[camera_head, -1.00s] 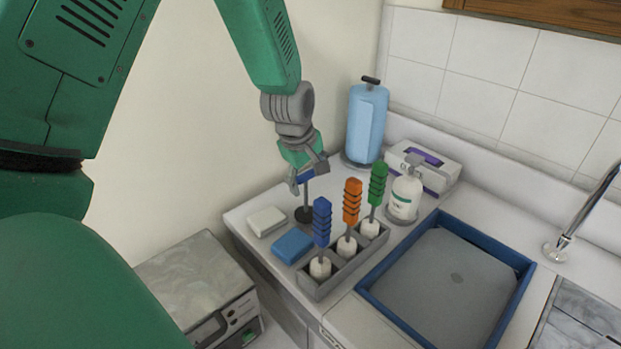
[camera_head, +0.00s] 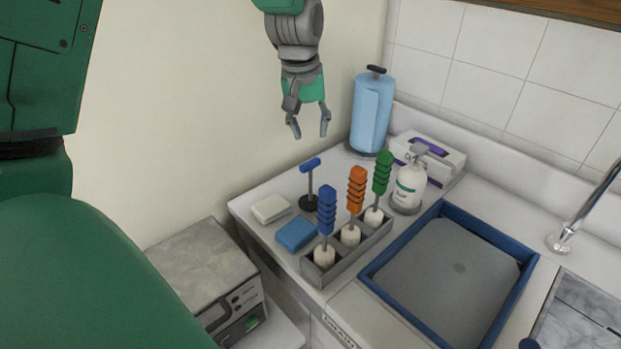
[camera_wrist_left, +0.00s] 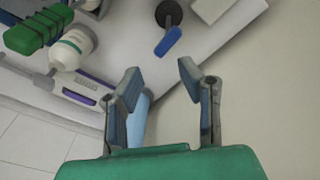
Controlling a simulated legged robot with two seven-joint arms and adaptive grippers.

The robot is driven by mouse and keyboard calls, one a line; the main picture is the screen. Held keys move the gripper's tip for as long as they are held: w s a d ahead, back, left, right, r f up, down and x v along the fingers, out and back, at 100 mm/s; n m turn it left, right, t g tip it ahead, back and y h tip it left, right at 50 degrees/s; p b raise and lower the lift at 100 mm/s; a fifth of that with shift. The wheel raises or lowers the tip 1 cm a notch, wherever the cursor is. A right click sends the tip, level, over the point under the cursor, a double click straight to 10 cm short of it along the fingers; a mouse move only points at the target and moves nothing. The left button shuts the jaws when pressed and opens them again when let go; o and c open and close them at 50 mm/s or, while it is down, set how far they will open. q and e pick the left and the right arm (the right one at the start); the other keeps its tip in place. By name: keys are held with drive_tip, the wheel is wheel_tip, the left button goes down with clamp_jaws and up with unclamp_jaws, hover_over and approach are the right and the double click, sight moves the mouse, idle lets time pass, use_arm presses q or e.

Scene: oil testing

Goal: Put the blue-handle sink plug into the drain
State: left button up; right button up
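The blue-handle sink plug (camera_head: 311,180) stands upright on the counter's left part, its T-shaped blue handle on a thin dark stem above a round black base. It also shows in the left wrist view (camera_wrist_left: 168,40), beyond the fingers. My left gripper (camera_head: 311,128) is open and empty, above the plug and apart from it. Its two spread fingers also show in the left wrist view (camera_wrist_left: 160,80). A flat grey surface (camera_head: 425,285) with a small round mark lies inside a blue frame; I cannot tell whether the mark is the drain. My right gripper is out of view.
A grey rack (camera_head: 350,258) holds blue, orange and green-handled tools near the plug. White (camera_head: 270,208) and blue (camera_head: 296,233) blocks lie left of it. A paper roll (camera_head: 370,112), a pump bottle (camera_head: 409,185) and a tissue box (camera_head: 440,157) stand behind. A faucet (camera_head: 580,215) rises at right.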

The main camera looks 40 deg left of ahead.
sight(312, 162)
use_arm(q)
drive_tip(key=m, duration=0.1)
drive_tip(key=w+m, duration=0.1)
drive_tip(key=m, duration=0.1)
drive_tip(key=m+g, duration=0.1)
drive_tip(key=m, duration=0.1)
drive_tip(key=shift+w+a+f, duration=0.2)
drive_tip(key=shift+a+f, duration=0.1)
drive_tip(key=shift+a, duration=0.1)
drive_tip(key=m, duration=0.3)
drive_tip(key=m+g, duration=0.1)
drive_tip(key=shift+w+a+f, duration=0.1)
drive_tip(key=shift+w+a, duration=0.15)
drive_tip(key=shift+f+m, duration=0.25)
drive_tip(key=shift+m, duration=0.05)
wheel_tip(312, 162, down, 7)
drive_tip(key=shift+f, duration=0.1)
drive_tip(key=shift+a+f+p, duration=0.1)
drive_tip(key=shift+f+p, duration=0.45)
drive_tip(key=shift+f, duration=2.5)
drive_tip(key=shift+s, duration=0.1)
clamp_jaws()
